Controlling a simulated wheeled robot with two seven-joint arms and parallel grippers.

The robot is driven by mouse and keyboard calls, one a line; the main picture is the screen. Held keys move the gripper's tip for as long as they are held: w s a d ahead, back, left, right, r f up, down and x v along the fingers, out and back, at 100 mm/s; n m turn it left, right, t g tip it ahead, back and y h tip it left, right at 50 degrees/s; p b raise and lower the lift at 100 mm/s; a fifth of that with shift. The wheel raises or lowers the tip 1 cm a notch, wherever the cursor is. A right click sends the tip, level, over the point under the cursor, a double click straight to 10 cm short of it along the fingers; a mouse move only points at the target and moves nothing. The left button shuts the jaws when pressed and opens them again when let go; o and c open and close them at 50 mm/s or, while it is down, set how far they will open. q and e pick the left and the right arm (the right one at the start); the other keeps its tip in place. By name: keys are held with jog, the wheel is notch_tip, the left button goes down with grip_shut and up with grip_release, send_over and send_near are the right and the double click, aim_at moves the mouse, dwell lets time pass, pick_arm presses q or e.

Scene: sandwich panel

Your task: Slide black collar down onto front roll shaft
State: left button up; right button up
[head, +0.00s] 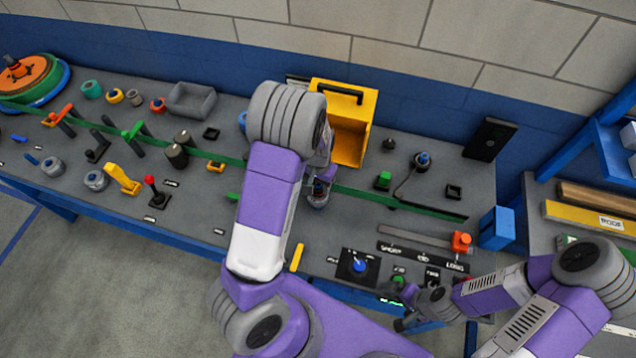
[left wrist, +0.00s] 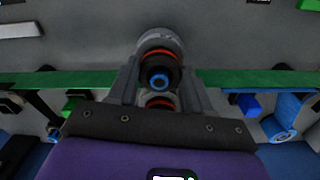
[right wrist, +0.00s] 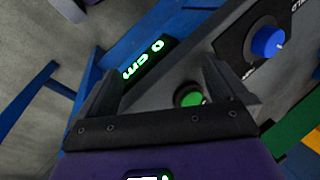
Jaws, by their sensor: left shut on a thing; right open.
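My left gripper (left wrist: 158,88) is shut on a black collar (left wrist: 146,72), which sits between its two fingers in the left wrist view. I cannot tell how far the collar is along the shaft. In the head view my left arm hides most of this spot, beside the green belt (head: 385,200). My right gripper (right wrist: 160,90) is open and empty near a green button (right wrist: 189,97).
A yellow bin (head: 370,105) stands behind my left gripper. A panel with a blue knob (head: 359,265) is in front of it. An orange block (head: 461,241) and a blue box (head: 496,228) are at the right. Several posts and levers crowd the left side of the bench.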

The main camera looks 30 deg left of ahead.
pick_arm(q)
jog(key=o, duration=1.1)
jog(key=shift+o, duration=0.2)
notch_tip(320, 180, up, 8)
jog(key=p, duration=0.7)
jog(key=shift+r, duration=0.2)
jog(key=shift+f, duration=0.1)
